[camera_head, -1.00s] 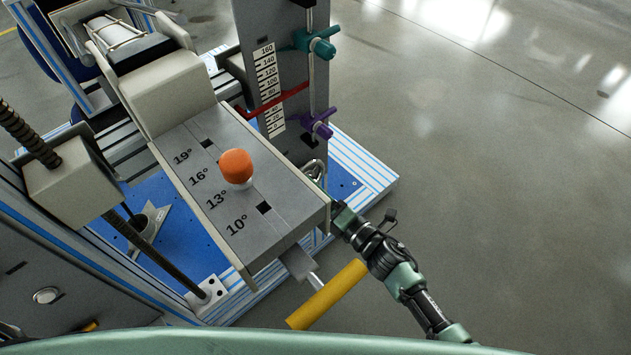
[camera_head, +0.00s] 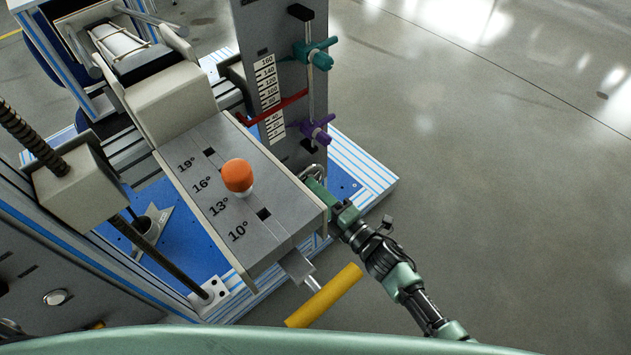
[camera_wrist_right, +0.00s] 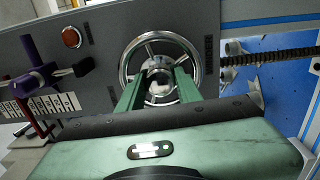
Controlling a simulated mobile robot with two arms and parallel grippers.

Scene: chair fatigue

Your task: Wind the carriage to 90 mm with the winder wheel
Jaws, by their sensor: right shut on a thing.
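The winder wheel (camera_wrist_right: 128,60) is a chrome spoked wheel on a dark grey panel, seen nearly face-on in the right wrist view. In the head view only a sliver of it (camera_head: 314,170) shows past the grey block. My right gripper (camera_wrist_right: 160,88) reaches to the wheel's middle, its two green fingers shut around the hub area; the exact contact is partly hidden. It also shows in the head view (camera_head: 326,196). A white scale (camera_head: 270,95), marked up to 160, is crossed by a red pointer (camera_head: 287,103) a little below the 80 mark. My left gripper is out of view.
A grey block with angle markings (camera_head: 215,190) carries an orange knob (camera_head: 237,175). A yellow handle (camera_head: 325,296) sticks out below it. Teal (camera_head: 315,54) and purple (camera_head: 316,130) clamps sit on the upright. Open floor lies to the right.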

